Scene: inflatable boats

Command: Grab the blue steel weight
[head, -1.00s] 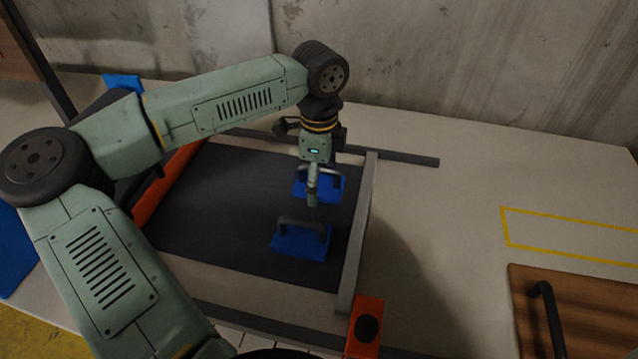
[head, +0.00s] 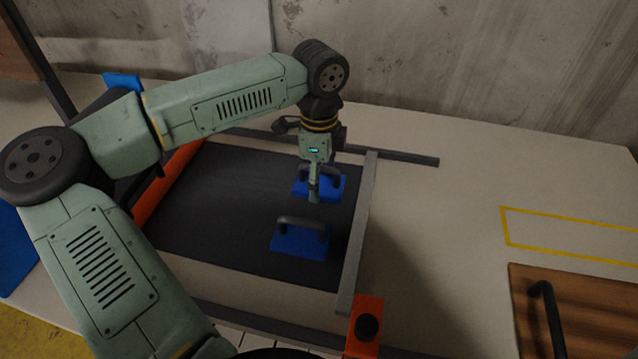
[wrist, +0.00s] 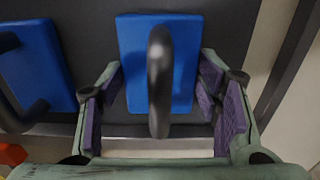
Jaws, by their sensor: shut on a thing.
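The blue weight with a shiny grey, steel-looking handle (head: 333,187) lies on the dark mat at its far right part. It also shows in the middle of the wrist view (wrist: 185,70), its handle arching toward the camera. My gripper (head: 314,196) points down over this weight and partly hides it. The weight still appears to rest on the mat. A second blue weight with a dark handle (head: 303,242) lies nearer, apart from my gripper.
The dark mat (head: 215,195) has a grey bar (head: 356,240) along its right side. An orange block with a black knob (head: 365,330) stands at the front. A wooden board with a black handle (head: 590,320) lies right. The pale tabletop between is mostly clear.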

